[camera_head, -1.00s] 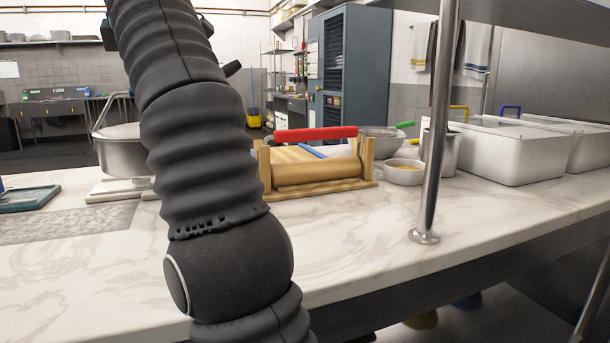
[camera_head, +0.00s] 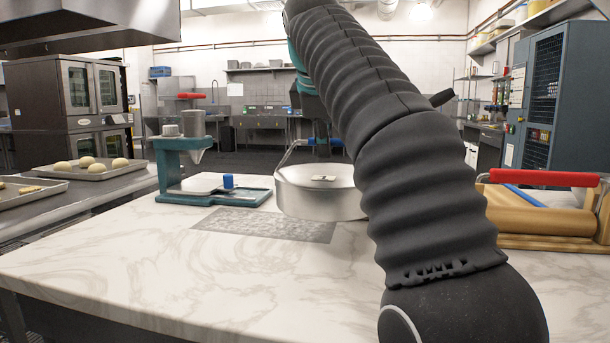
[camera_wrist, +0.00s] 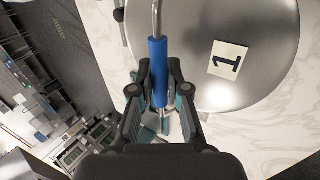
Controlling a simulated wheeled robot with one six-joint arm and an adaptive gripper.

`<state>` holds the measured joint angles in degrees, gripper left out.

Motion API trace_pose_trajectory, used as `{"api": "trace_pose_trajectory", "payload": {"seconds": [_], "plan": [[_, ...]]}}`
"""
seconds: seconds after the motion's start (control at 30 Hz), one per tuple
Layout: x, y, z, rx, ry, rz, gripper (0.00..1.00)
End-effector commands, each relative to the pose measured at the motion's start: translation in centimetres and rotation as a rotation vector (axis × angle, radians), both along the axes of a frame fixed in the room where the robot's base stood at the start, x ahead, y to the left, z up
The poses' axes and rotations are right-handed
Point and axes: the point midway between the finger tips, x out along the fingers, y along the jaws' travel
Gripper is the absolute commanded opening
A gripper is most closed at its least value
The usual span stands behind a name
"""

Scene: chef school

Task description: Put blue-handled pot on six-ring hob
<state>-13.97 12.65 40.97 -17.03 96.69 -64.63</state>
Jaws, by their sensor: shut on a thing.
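The pot (camera_head: 310,203) is a round steel vessel with a flat top and a small pale tag. In the head view it is left of my arm, over the marble counter; I cannot tell whether it touches it. In the wrist view its round top (camera_wrist: 215,95) shows a tag marked "1". Its blue handle (camera_wrist: 158,60) sits on a thin metal bail. My gripper (camera_wrist: 159,84) is shut around the blue handle, a finger on each side. In the head view my arm hides part of the pot. I see no six-ring hob in these frames.
On the marble counter (camera_head: 140,265), a teal stand device (camera_head: 180,160) is left of the pot. A wooden frame with a roller (camera_head: 540,218) and red bar is at right. Trays of buns (camera_head: 85,172) lie on a side counter, with ovens (camera_head: 75,95) behind. The counter's front left is clear.

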Motion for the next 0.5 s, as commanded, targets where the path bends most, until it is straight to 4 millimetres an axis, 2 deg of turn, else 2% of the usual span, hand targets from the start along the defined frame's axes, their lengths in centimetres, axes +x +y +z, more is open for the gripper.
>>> {"api": "trace_pose_trajectory", "payload": {"seconds": [0.03,0.2,0.37,0.5], "plan": [[0.2,0.9,-0.5,-0.001,-0.001,0.003,0.0],[0.9,3.0,-1.7,0.0,-0.002,0.001,0.0],[1.2,3.9,-2.3,0.0,-0.003,0.001,0.0],[1.2,3.8,-2.6,0.0,-0.003,-0.002,0.0]]}}
